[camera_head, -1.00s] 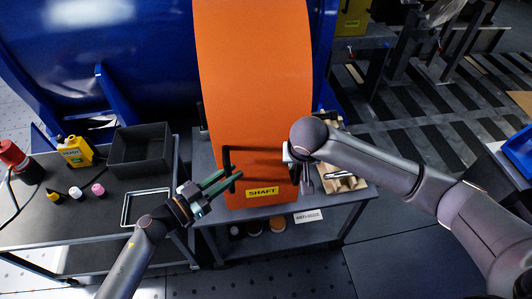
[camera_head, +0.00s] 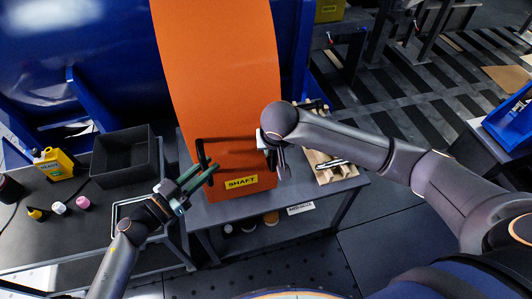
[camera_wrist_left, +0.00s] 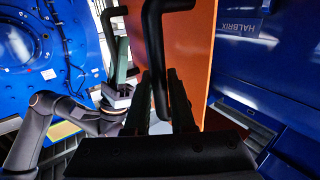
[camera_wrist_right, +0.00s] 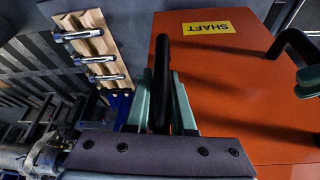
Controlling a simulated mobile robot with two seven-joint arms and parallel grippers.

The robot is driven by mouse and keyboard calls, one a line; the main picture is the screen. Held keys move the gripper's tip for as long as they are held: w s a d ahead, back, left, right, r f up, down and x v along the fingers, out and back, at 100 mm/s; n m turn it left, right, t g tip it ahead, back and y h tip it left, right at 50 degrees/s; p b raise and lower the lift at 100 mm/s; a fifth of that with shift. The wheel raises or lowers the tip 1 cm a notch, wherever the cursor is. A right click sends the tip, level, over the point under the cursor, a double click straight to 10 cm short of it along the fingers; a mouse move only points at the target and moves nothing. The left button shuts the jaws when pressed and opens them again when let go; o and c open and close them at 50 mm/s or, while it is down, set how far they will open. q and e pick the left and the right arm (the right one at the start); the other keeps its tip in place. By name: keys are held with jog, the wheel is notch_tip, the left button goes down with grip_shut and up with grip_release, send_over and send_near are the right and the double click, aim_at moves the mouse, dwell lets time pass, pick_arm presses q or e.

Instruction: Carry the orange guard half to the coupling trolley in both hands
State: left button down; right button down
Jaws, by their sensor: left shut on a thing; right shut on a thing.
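The orange guard half (camera_head: 220,75) is a tall curved panel with a yellow SHAFT label (camera_head: 241,182) at its lower end. It stands nearly upright before me, over a grey table or trolley top (camera_head: 218,212); I cannot tell whether it touches it. My left gripper (camera_head: 205,172) is shut on a black handle (camera_wrist_left: 154,40) at the guard's left side. My right gripper (camera_head: 280,160) is shut on the other black handle (camera_wrist_right: 161,65), at the right side. The right fingertips are partly hidden by the wrist in the head view.
A wooden rack with metal tools (camera_head: 332,165) lies right of the guard. At left, a bench holds a black bin (camera_head: 125,155), a yellow bottle (camera_head: 54,163) and small caps. A large blue housing (camera_head: 75,50) rises behind. A blue tray (camera_head: 512,125) is far right.

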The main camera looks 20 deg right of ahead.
pick_arm(q)
jog(key=shift+w+a+f, duration=0.1)
jog(key=shift+f, duration=0.05)
pick_arm(e)
jog(key=shift+w, duration=0.15)
